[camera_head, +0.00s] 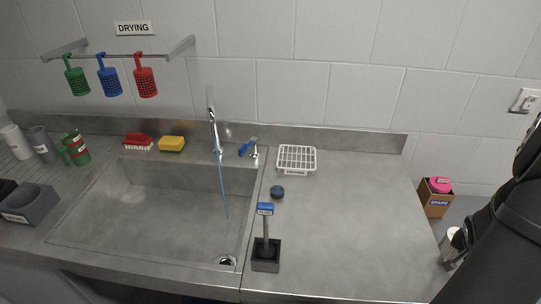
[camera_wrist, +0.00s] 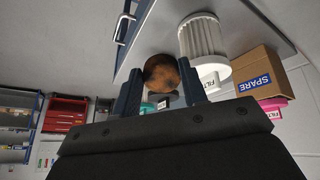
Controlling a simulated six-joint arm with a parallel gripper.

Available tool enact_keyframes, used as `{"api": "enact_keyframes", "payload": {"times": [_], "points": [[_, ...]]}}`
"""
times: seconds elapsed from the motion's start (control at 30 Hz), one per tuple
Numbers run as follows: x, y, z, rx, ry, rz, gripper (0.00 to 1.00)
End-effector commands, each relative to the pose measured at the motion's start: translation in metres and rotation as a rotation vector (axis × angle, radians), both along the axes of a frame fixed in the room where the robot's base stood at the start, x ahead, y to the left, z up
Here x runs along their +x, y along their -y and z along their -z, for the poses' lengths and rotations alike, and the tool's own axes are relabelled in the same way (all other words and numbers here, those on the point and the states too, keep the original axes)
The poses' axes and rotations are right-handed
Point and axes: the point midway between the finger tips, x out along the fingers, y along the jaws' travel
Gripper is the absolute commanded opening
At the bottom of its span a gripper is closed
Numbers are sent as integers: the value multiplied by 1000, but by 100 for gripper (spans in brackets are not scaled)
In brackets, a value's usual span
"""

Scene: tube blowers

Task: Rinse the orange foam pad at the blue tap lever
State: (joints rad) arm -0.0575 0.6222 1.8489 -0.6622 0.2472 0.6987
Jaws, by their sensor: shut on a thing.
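In the wrist view, my gripper (camera_wrist: 160,85) is shut on a round orange-brown foam pad (camera_wrist: 160,72), with a blue finger on each side. The pad has darker patches. Only my dark arm shows at the right of the head view; the pad is not visible there. The blue tap lever (camera_head: 247,148) is at the back right of the sink, beside the chrome tap (camera_head: 212,115). A thin blue stream (camera_head: 223,185) hangs below the spout into the sink (camera_head: 150,215). The gripper is well to the right of the tap.
A white ribbed filter (camera_wrist: 200,45) stands close to the pad, by a cardboard SPARE box (camera_wrist: 252,75). The right counter is mostly clear.

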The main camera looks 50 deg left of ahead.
Motion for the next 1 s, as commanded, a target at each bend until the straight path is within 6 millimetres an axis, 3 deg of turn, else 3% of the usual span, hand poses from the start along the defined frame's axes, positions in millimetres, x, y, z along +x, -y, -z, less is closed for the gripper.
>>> {"api": "enact_keyframes", "payload": {"times": [0.43,1.0], "points": [[11,3,0,0,-1,0,18],[-1,0,0,0,0,0,18]]}}
